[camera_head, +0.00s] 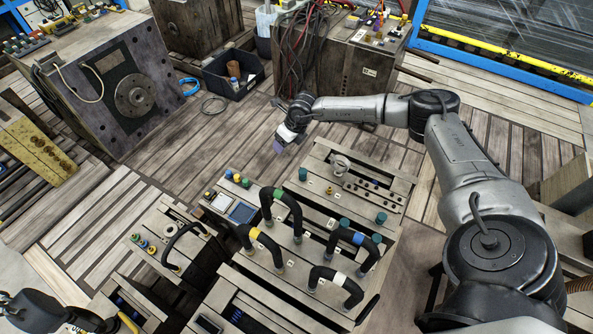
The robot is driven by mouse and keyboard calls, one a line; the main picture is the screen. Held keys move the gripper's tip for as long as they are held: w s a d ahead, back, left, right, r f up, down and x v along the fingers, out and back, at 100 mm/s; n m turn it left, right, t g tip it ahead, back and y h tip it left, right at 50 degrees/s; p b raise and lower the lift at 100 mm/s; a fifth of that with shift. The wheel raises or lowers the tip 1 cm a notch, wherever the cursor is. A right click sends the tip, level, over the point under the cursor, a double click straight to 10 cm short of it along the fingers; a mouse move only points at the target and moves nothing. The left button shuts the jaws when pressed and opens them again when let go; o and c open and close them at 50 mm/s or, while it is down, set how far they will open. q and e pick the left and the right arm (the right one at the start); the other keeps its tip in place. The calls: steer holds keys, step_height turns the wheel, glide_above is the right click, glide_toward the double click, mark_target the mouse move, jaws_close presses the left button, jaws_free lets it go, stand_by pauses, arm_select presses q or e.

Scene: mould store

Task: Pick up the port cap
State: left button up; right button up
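Several teal cylindrical caps stand on the pale slatted mould plate: one at the back left (302,174), one at the right (381,217), others (344,222) beside the black hoses. I cannot tell which is the port cap. My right gripper (281,143) hangs beyond the plate's back left corner, pointing down, apart from these caps. A small purple shape (279,148) shows at its tip; I cannot tell whether it is held or part of the gripper. My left arm shows in the bottom left corner; its fingertips cannot be made out.
Black looped hoses (289,207) with coloured bands rise from the plate. A metal ring fitting (341,164) stands near its back edge. A black bin (234,75) and a wooden block (108,80) stand behind. The floor between bin and plate is mostly clear.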

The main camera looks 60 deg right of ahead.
mark_target(303, 171)
steer(key=s+f+g, duration=0.1)
steer(key=s+f, duration=0.1)
steer(key=s+d+f+g+b, duration=0.1)
steer(key=s+f, duration=0.1)
steer(key=f, duration=0.1)
steer(key=s+f+m+g+h+b, duration=0.1)
steer(key=f, duration=0.2)
steer(key=shift+s+d+f+g, duration=0.2)
steer(key=shift+s+f+g, duration=0.05)
steer(key=shift+s+g, duration=0.15)
arm_select(q)
steer(key=f, duration=0.2)
steer(key=shift+s+a+f+b, duration=0.15)
steer(key=shift+s+f+b, duration=0.1)
steer(key=shift+f+b, duration=0.15)
arm_select(e)
steer(key=shift+f, duration=0.6)
arm_select(q)
steer(key=shift+f+b, duration=1.3)
arm_select(e)
steer(key=shift+s+a+f, duration=0.1)
steer(key=shift+a+f, duration=0.05)
steer(key=shift+f, duration=1.2)
steer(key=shift+s+a+f, duration=0.1)
steer(key=shift+f, duration=1.2)
steer(key=shift+r, duration=0.1)
steer(key=shift+c, duration=0.4)
